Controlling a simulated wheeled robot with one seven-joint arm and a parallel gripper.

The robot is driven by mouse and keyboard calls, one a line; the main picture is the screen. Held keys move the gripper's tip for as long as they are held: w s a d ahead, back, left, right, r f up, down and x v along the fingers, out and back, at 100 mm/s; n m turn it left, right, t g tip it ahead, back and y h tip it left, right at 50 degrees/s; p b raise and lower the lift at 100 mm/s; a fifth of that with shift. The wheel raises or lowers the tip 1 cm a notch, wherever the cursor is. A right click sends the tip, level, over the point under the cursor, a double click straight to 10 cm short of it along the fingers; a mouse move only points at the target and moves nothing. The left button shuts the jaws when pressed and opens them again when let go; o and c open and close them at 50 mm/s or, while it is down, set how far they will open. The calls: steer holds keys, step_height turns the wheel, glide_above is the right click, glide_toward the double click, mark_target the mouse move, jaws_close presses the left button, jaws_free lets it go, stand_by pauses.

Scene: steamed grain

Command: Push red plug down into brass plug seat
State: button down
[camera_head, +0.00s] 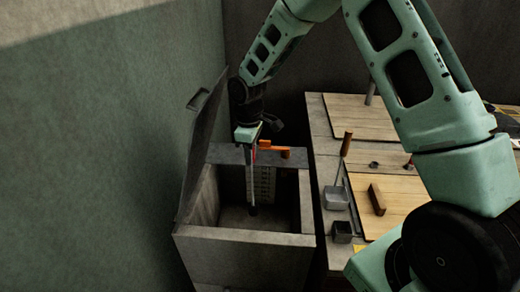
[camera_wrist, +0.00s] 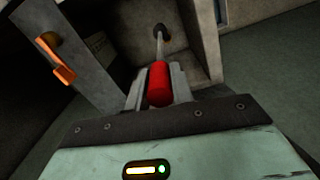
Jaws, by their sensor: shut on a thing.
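My gripper (camera_wrist: 158,88) is shut on the red plug (camera_wrist: 159,84), holding it by its red grip. A thin grey rod (camera_wrist: 159,43) runs from the red grip down into the open grey bin. Its lower end meets a dark, brownish round piece (camera_wrist: 166,32) at the bin's floor. I cannot tell whether that piece is the plug's foot, the brass seat or both. In the head view my gripper (camera_head: 254,147) points down over the bin, the red grip shows as a thin strip, and the rod stands near upright, with its dark end (camera_head: 252,210) low inside.
The bin (camera_head: 244,254) has its lid (camera_head: 202,145) raised on the left. An orange handle (camera_head: 274,149) sits at its back rim, close beside my gripper. A workbench with boards (camera_head: 398,200), a wooden block (camera_head: 377,199) and small metal cups (camera_head: 336,198) stands to the right.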

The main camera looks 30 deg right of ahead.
steer(key=w+a+f+n+b, duration=0.1)
steer(key=a+f+n+b, duration=0.1)
steer(key=f+n+b, duration=0.4)
steer(key=w+a+f+n+b, duration=0.2)
steer(key=f+n+b, duration=0.4)
steer(key=f, duration=0.6)
steer(key=w+a+f+n+b, duration=0.2)
steer(key=a+f+n+b, duration=0.1)
steer(key=f+n+b, duration=0.3)
step_height(320, 180, down, 3)
steer(key=shift+w+a+r, duration=0.1)
steer(key=shift+w+a, duration=0.15)
steer(key=shift+a, duration=0.15)
steer(key=shift+f+b, duration=0.85)
steer(key=shift+f, duration=0.45)
